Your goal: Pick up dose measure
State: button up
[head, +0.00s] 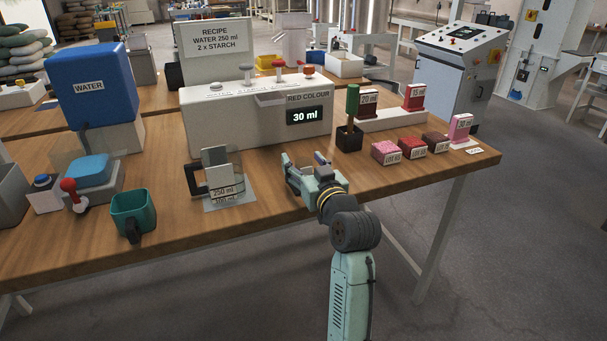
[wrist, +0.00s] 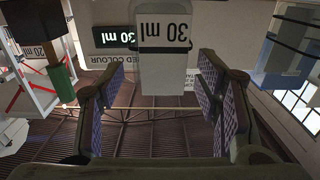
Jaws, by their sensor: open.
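The dose measure (wrist: 163,65) is a pale block-like piece with a 30 ml label that reads upside down in the wrist view. It stands in the gap between my finger pads, with a gap showing at each side. How deep it sits between them I cannot tell. My gripper (wrist: 162,78) is open and holds nothing. In the head view my gripper (head: 313,165) is low over the front of the wooden table, right of the jug, and the measure is not clearly made out there.
The colour dispenser (head: 215,118) is behind. A green-handled tool in a black holder (head: 349,139) and several lot blocks (head: 385,153) stand to the right.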

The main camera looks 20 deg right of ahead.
jog(key=shift+w, duration=0.25)
jog(key=shift+c, duration=0.5)
jog(key=c, duration=1.2)
jog(key=shift+o, duration=0.2)
jog(key=shift+r, duration=0.45)
jog(key=r, duration=0.1)
jog(key=r+b, duration=0.1)
jog(key=shift+s+a+r, duration=0.1)
jog(key=shift+s+r, duration=0.15)
jog(key=shift+r, duration=0.05)
jog(key=s+a+b, duration=0.1)
jog(key=s+b, duration=0.1)
jog(key=s, duration=0.5)
jog(key=s+a+r+b, duration=0.1)
jog(key=s+a+b, duration=0.1)
jog(key=s, duration=0.6)
jog(key=shift+s+a+r+b, duration=0.15)
jog(key=shift+a+b, duration=0.1)
jog(key=shift+b, duration=0.35)
